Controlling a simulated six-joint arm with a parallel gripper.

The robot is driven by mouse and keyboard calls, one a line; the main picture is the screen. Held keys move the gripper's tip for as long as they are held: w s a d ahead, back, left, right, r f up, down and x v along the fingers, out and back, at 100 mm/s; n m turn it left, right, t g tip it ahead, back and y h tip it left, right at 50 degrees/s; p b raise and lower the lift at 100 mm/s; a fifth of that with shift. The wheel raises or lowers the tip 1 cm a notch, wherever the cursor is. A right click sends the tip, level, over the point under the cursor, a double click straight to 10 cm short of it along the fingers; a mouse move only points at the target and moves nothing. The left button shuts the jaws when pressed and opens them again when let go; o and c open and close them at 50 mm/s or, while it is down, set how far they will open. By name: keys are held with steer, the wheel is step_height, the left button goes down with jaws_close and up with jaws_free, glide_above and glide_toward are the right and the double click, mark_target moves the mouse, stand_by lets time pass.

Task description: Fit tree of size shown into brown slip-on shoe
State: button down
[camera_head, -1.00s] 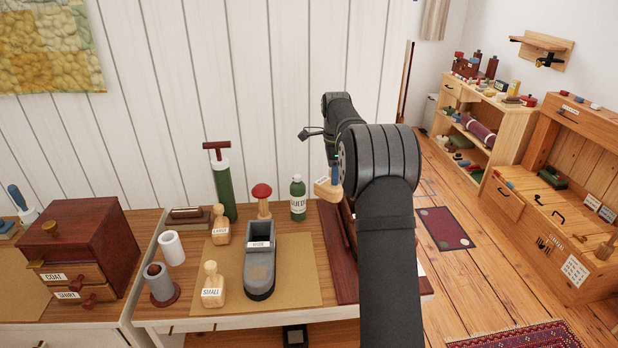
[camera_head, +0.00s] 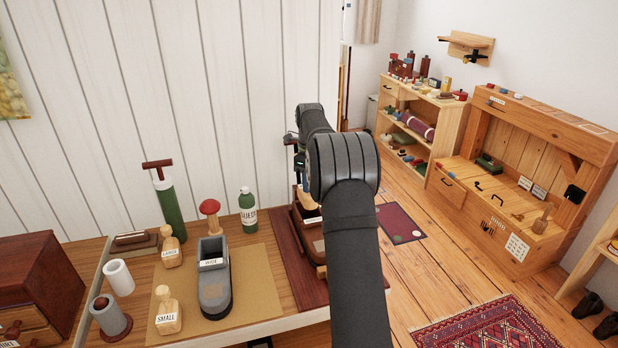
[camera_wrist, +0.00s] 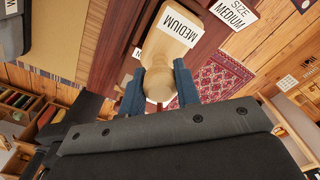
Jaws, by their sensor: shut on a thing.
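My gripper (camera_wrist: 158,74) is shut on the round knob of a pale wooden shoe tree (camera_wrist: 166,46) labelled MEDIUM, seen in the wrist view. The tree's wide end points away from the gripper, over a dark red-brown board. A card (camera_wrist: 234,12) beside it reads SIZE MEDIUM. In the head view, a brown shoe-like item (camera_head: 305,222) sits on the dark red board (camera_head: 289,259), partly hidden by my arm. I cannot tell whether the tree touches it. Trees labelled LARGE (camera_head: 171,249) and SMALL (camera_head: 168,315) stand to the left.
A grey shoe form (camera_head: 214,292) stands on a tan mat (camera_head: 254,284). A green bottle (camera_head: 248,212), a red-topped knob (camera_head: 210,210) and a green cylinder with a handle (camera_head: 170,207) stand behind. Open floor lies right of the table.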

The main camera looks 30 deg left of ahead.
steer(key=shift+f, duration=4.05)
steer(key=c, duration=1)
jaws_free()
step_height(320, 180, up, 17)
steer(key=shift+r, duration=0.15)
step_height(320, 180, down, 18)
steer(key=shift+r, duration=0.6)
